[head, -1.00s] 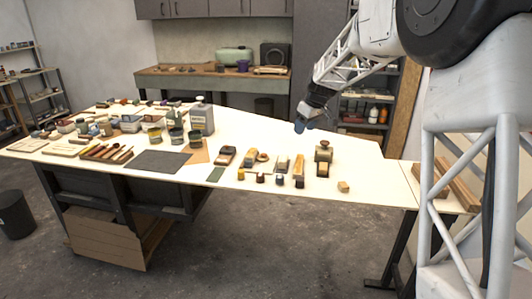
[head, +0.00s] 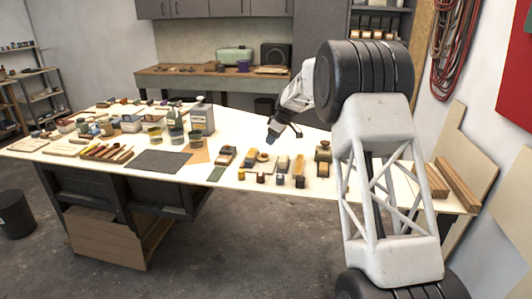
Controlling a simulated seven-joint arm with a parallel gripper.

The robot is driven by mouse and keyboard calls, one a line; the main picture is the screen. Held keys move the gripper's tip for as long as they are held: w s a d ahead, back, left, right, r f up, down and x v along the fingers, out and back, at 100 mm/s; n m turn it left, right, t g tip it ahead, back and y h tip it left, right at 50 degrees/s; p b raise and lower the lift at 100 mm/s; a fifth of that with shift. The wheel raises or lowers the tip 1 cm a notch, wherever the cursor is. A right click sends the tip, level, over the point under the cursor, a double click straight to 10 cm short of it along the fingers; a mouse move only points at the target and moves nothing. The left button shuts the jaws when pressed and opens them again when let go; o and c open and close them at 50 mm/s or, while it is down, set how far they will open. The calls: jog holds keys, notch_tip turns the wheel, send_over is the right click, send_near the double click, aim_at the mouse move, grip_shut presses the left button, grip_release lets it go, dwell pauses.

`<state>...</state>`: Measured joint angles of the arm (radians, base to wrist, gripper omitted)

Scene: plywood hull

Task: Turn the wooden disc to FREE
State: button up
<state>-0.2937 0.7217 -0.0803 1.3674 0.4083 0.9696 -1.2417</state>
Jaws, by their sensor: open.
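My gripper (head: 273,138) is in the head view, above the far middle part of the white table (head: 245,130). Its dark body ends in bluish fingers that point down and slightly left. It is open, and I see nothing between the fingers. Just below it in the picture, a small round brown piece (head: 263,157) sits among wooden blocks; it may be the wooden disc. It is too small for me to read any FREE mark or tell how it is turned. The gripper appears apart from it.
Near the gripper are several wooden blocks, including one at the left (head: 226,156) and a dark-topped one (head: 323,152). A dark mat (head: 161,161) lies flat. My arm covers part of the table's right side.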

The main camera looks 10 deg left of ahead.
aim_at(265, 154)
jog(key=shift+w+a+f, duration=0.3)
jog(key=shift+a+f, duration=0.05)
jog(key=shift+f, duration=0.1)
jog(key=shift+x, duration=3.8)
jog(key=shift+a, duration=0.1)
jog(key=shift+c, duration=0.3)
jog(key=c, duration=0.9)
jog(key=shift+o, duration=0.2)
